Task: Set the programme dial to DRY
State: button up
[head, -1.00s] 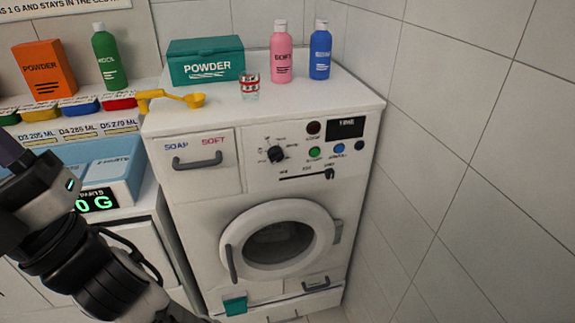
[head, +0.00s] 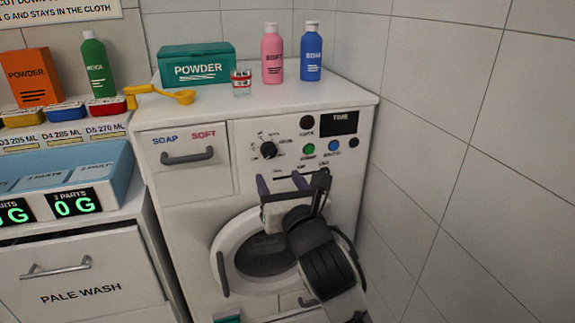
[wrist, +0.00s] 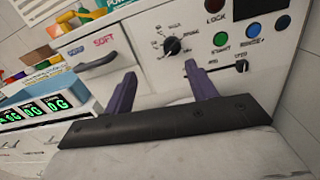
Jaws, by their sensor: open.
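The programme dial (head: 268,150) is a round black knob on the washing machine's white front panel, with small labels around it. It also shows in the wrist view (wrist: 173,46), above and between my fingers. The labels are too small to read surely, so I cannot tell which one the dial points to. My gripper (head: 281,182) is in front of the panel, below the dial and above the round door. Its two purple fingers (wrist: 160,85) are spread apart with nothing between them. They appear apart from the dial.
The soap drawer handle (head: 187,157) is left of the dial. The lock, start and rinse buttons (head: 308,149) and a slider (wrist: 241,67) are to its right. Bottles, a powder box (head: 197,68) and a yellow scoop (head: 183,97) stand on top. A tiled wall (head: 450,150) closes the right side.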

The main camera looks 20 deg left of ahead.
aim_at(271, 155)
jog(key=shift+n+h, duration=0.3)
jog(key=shift+h, duration=0.1)
jog(key=p+x, duration=0.1)
jog(key=x, duration=0.3)
jog(key=d+p+x, duration=0.1)
jog(key=p+x, duration=0.1)
jog(key=x, duration=0.3)
jog(key=w+f+p+x, duration=0.1)
jog(key=p+x, duration=0.1)
jog(key=x, duration=0.2)
jog(key=shift+w+d, duration=0.1)
jog(key=c, duration=1)
